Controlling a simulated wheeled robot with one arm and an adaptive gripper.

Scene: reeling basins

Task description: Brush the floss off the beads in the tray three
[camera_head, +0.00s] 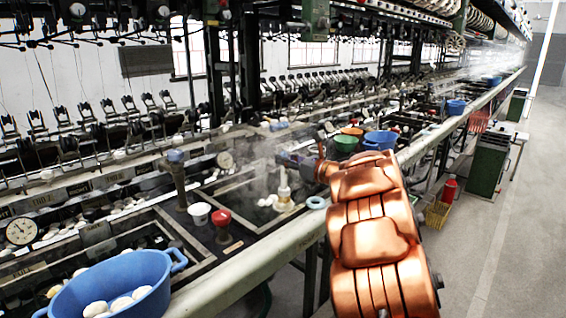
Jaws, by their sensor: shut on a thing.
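My copper-coloured arm comes in from the lower right, and my gripper (287,160) is over the basin bench. It is shut on the top of a pale upright brush-like tool (284,184). The tool's lower end is down in a bench compartment, by a pale roundish mass (284,205); I cannot tell whether they touch. Small white lumps (266,201) lie just left of it, and I cannot tell whether they are beads or floss. Steam blurs this area. The dark plates along the trays are too small to read surely, so I cannot pick out tray three.
A blue tub (122,285) with white oval pieces stands front left. A white cup (199,214), red funnel-like cup (222,219) and grey post (178,180) stand left of the tool. Green (346,143) and blue bowls (381,140) stand behind.

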